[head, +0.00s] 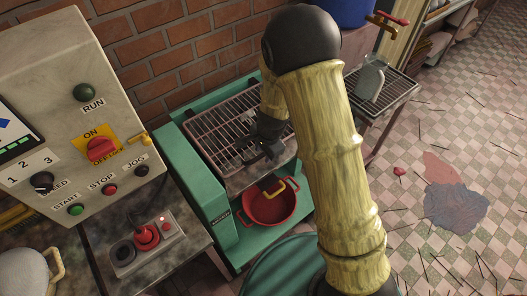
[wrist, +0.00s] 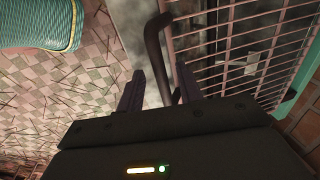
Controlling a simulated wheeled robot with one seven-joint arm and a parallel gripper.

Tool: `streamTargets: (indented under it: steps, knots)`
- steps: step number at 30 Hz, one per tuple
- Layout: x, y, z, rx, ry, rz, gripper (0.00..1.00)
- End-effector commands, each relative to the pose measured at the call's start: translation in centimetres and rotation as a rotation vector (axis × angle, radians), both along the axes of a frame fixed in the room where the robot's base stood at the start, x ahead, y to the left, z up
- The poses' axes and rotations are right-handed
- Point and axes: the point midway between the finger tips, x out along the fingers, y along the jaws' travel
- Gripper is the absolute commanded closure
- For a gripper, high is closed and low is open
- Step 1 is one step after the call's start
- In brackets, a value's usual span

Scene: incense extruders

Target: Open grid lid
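The grid lid (head: 205,131) is a grate of thin metal bars lying over the top of the green machine (head: 222,208). Its bars also fill the upper right of the wrist view (wrist: 235,48). A dark bent handle (wrist: 153,45) stands at the grid's edge. My gripper (head: 265,150) is at the front edge of the grid in the head view. In the wrist view, my gripper's two fingers (wrist: 160,88) are apart, with the handle running down between them. I cannot tell whether either finger touches it. My arm hides the right part of the grid.
A red pan (head: 268,212) sits on the machine's shelf below the grid. A control cabinet (head: 75,110) and a small red-button box (head: 146,242) stand at left. A brick wall (head: 175,45) is behind. Another grate table (head: 385,90) stands at right, beside open tiled floor.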

Motion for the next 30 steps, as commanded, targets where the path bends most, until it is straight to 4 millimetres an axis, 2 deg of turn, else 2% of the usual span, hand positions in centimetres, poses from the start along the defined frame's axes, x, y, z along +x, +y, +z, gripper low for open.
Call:
streamTargets:
  steps: [7, 12, 23, 30]
  knots:
    - [0.0, 0.0, 0.0, 0.0, 0.0, 0.0, 0.66]
    - [0.0, 0.0, 0.0, 0.0, 0.0, 0.0, 0.99]
    - [0.1, 0.0, 0.3, -0.002, 0.002, -0.001, 1.0]
    - [0.5, -0.4, 1.5, -0.017, 0.016, -0.012, 1.0]
